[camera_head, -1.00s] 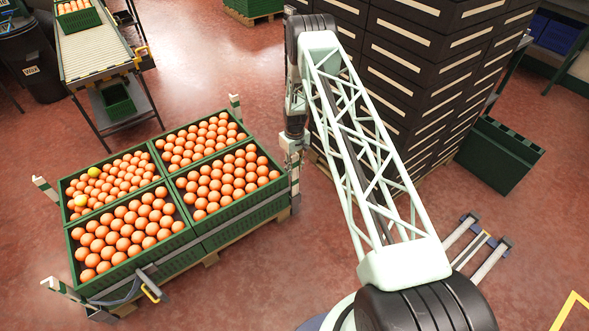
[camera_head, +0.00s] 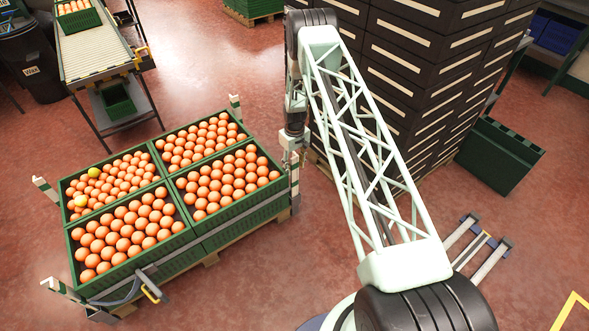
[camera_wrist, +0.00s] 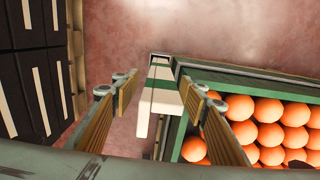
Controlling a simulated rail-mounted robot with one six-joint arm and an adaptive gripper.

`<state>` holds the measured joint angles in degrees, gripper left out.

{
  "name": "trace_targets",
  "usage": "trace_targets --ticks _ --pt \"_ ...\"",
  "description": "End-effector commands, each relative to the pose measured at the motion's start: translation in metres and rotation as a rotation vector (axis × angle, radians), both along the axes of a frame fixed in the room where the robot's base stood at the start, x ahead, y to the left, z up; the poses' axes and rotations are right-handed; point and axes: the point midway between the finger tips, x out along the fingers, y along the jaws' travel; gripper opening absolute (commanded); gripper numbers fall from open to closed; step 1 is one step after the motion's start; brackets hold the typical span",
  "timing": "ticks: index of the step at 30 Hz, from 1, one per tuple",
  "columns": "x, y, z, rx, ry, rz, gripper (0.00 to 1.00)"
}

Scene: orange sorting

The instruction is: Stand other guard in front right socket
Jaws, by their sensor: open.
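A corner guard (camera_wrist: 164,103), white with a green band, stands at the right corner of the crate pallet. In the head view the guard (camera_head: 295,176) looks upright beside the right crate, just under my gripper (camera_head: 294,139). In the wrist view my gripper (camera_wrist: 163,97) is open, with one finger on each side of the guard's top and visible gaps between. The socket at the guard's foot is hidden. Other guards stand at the back corner (camera_head: 235,106), the left corner (camera_head: 44,188) and the near corner (camera_head: 62,288).
Green crates of oranges (camera_head: 190,245) fill the pallet, close beside the guard. A tall stack of dark crates (camera_head: 420,75) stands behind my arm. A dark green bin (camera_head: 499,156) is at right. A roller conveyor (camera_head: 97,46) is at back left. The floor between is clear.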

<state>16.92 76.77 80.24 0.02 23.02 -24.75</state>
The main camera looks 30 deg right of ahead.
Motion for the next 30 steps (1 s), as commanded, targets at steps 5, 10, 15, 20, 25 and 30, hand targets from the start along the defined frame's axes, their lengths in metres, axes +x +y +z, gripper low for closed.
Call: trace_targets --ticks 5,10,15,20,25,30 --pt "0.001 0.0 0.02 -0.001 -0.001 0.0 0.41" --pt "0.0 0.0 0.039 0.0 0.0 0.0 0.41" --pt "0.001 -0.001 0.059 -0.001 -0.002 0.0 0.41" --pt "0.001 -0.001 0.077 -0.001 -0.002 0.0 0.41" --pt "0.001 -0.001 0.092 -0.001 -0.001 0.0 0.41" --pt "0.0 -0.001 0.1 0.0 0.0 0.0 0.41"
